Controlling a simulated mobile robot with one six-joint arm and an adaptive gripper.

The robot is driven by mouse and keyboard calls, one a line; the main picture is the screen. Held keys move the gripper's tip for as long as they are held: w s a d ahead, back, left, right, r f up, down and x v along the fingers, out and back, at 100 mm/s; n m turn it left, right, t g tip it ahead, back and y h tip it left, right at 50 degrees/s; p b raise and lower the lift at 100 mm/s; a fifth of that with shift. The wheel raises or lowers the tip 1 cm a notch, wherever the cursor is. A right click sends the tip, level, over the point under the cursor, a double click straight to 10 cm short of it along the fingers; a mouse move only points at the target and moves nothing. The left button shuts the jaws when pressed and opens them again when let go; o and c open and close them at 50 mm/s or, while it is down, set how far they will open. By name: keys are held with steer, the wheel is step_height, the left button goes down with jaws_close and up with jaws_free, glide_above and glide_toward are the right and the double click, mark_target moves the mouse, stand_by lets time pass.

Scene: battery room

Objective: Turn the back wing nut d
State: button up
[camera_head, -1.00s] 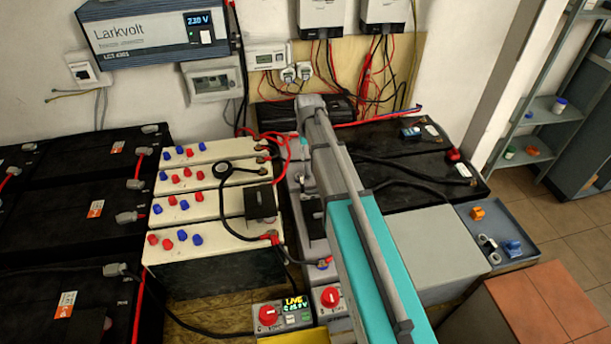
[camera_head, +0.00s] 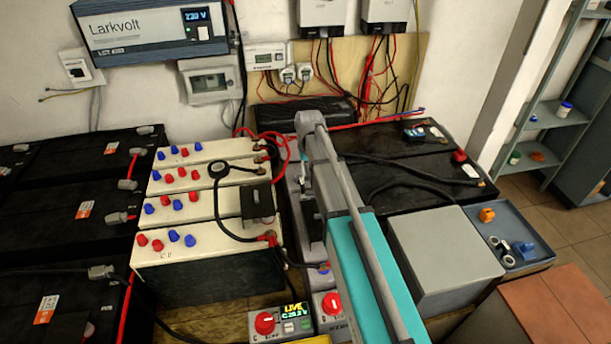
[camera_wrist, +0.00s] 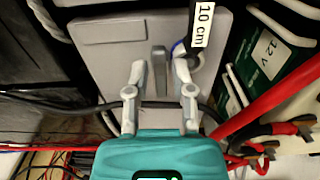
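In the wrist view my gripper (camera_wrist: 159,72) is open, with its two grey fingers apart over a grey box lid (camera_wrist: 105,60). A narrow upright grey piece (camera_wrist: 158,62) stands between the fingers, with gaps on both sides. I cannot tell whether it is the wing nut. A black strap with a white "10 cm" tag (camera_wrist: 201,24) and a pale ring with a blue edge lie close to the right finger. In the head view my arm covers much of the grey unit beside the cream batteries (camera_head: 210,240). I cannot make out wing nut d there.
Black cables and red leads (camera_head: 275,145) run close around the arm. Red rotary switches (camera_head: 265,322) stand at the front. Black batteries (camera_head: 75,230) fill the left. A grey box (camera_head: 445,245) and a blue-grey tray (camera_head: 535,255) stand to the right.

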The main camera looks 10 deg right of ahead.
steer(key=shift+f, duration=0.3)
jaws_close()
steer(key=shift+a, duration=0.3)
steer(key=shift+d, duration=0.15)
